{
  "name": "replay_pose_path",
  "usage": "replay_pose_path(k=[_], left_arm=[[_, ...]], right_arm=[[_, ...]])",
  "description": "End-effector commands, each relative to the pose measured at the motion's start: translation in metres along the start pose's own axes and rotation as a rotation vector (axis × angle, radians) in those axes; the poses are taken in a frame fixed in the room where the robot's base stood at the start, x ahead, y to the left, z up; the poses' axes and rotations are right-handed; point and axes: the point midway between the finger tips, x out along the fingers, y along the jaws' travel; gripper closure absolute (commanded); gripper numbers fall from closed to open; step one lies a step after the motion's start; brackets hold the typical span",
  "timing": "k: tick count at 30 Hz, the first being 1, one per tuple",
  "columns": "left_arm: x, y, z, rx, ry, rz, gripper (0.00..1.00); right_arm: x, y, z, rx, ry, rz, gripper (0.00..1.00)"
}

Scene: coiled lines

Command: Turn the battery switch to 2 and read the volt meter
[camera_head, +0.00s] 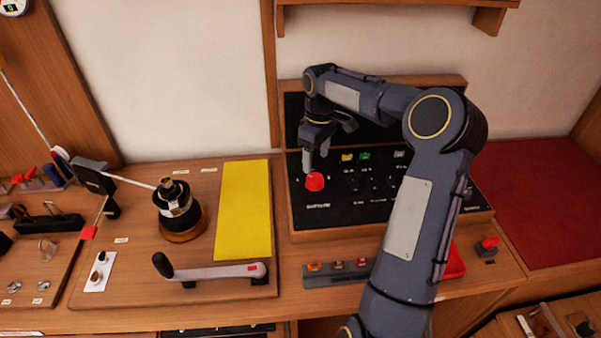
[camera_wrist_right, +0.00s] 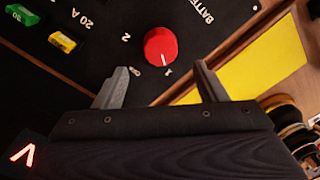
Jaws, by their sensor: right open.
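The battery switch is a red knob (camera_head: 314,182) at the left of the black panel (camera_head: 300,217). In the right wrist view the knob (camera_wrist_right: 160,46) has a 2 and a 1 printed beside it. Its small white mark seems to face the 1. My right gripper (camera_head: 316,160) is open just above and behind the knob; its fingers (camera_wrist_right: 162,87) are apart with nothing between them. A lit red character (camera_wrist_right: 22,155) at the wrist view's lower left may belong to the volt meter; no full reading shows. My left gripper is not in view.
My right arm covers much of the panel's right half. A winch (camera_head: 178,212), a yellow mat (camera_head: 243,205) and a winch handle (camera_head: 210,270) lie left of the panel. A red mat (camera_head: 545,200) is at right.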

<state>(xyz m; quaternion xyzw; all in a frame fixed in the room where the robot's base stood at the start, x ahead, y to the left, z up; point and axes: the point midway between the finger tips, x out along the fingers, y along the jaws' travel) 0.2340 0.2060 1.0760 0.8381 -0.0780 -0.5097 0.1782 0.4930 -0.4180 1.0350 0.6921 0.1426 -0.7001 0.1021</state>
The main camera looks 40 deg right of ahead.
Motion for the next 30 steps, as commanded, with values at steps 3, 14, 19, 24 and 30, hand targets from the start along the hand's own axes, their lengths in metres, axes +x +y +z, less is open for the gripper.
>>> replay_pose_path(k=[3, 14, 19, 24, 30], left_arm=[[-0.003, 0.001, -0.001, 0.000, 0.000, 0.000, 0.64], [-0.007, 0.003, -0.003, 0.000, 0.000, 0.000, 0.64], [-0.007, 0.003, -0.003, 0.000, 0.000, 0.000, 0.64], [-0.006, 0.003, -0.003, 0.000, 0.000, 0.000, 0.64], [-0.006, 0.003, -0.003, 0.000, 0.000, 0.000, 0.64]], right_arm=[[0.020, -0.001, 0.001, 0.001, -0.003, -0.004, 0.35], [0.061, -0.001, 0.000, 0.000, 0.000, -0.002, 0.35], [0.063, -0.001, 0.000, 0.001, 0.002, 0.000, 0.35], [0.063, -0.001, 0.000, 0.001, 0.001, 0.000, 0.43], [0.063, -0.001, 0.000, 0.001, 0.001, 0.000, 0.69]])
